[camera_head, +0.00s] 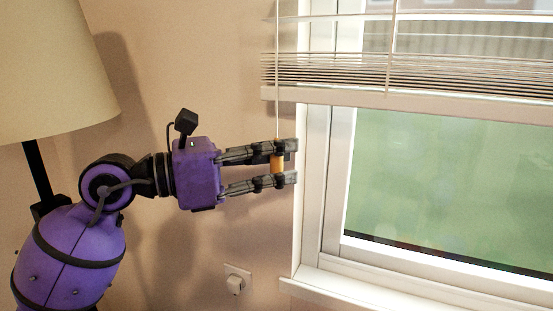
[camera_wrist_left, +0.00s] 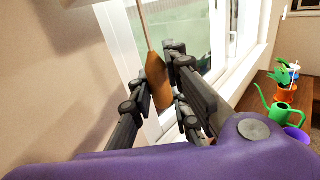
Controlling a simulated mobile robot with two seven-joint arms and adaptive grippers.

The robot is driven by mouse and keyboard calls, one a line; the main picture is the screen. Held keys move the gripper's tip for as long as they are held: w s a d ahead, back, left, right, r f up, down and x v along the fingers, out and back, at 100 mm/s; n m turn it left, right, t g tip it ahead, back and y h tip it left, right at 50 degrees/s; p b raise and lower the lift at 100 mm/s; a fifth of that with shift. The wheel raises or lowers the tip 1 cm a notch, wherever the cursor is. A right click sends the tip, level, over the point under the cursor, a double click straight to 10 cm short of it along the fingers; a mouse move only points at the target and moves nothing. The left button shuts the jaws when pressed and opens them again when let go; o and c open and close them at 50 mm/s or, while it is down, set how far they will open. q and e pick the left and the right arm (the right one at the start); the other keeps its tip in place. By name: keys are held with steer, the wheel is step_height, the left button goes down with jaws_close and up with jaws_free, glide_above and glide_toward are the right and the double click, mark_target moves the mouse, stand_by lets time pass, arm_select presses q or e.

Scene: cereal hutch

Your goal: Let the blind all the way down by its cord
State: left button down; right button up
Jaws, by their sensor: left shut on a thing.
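The blind (camera_head: 400,98) hangs over the upper part of the window, its slats stacked close above a pale bottom rail. Its thin cord (camera_head: 277,60) hangs at the blind's left end and ends in an orange-brown wooden pull (camera_head: 277,163). My left gripper (camera_head: 285,162) is shut on this pull, left of the window frame and below the rail. In the left wrist view the pull (camera_wrist_left: 158,80) sits between the two dark fingers, with the cord running up from it. The fingers cover part of the pull. My right gripper is not in view.
A lamp with a cream shade (camera_head: 50,70) stands at the left. The window sill (camera_head: 350,292) juts out below the glass. A wall socket (camera_head: 236,280) is low on the wall. In the left wrist view, a green watering can (camera_wrist_left: 283,115) and an orange pot (camera_wrist_left: 286,94) stand at the right.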

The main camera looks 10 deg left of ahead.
arm_select(q)
step_height(320, 180, up, 5)
steer(key=shift+s+f+p, duration=0.1)
steer(key=shift+p, duration=0.95)
steer(key=shift+a, duration=0.15)
steer(key=c, duration=1.8)
jaws_free()
steer(key=shift+r, duration=0.2)
steer(key=shift+o, duration=0.8)
steer(key=shift+f, duration=0.3)
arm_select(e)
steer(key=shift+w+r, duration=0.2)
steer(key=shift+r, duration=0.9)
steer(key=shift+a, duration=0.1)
arm_select(q)
steer(key=v, duration=0.7)
steer(key=shift+a, duration=0.1)
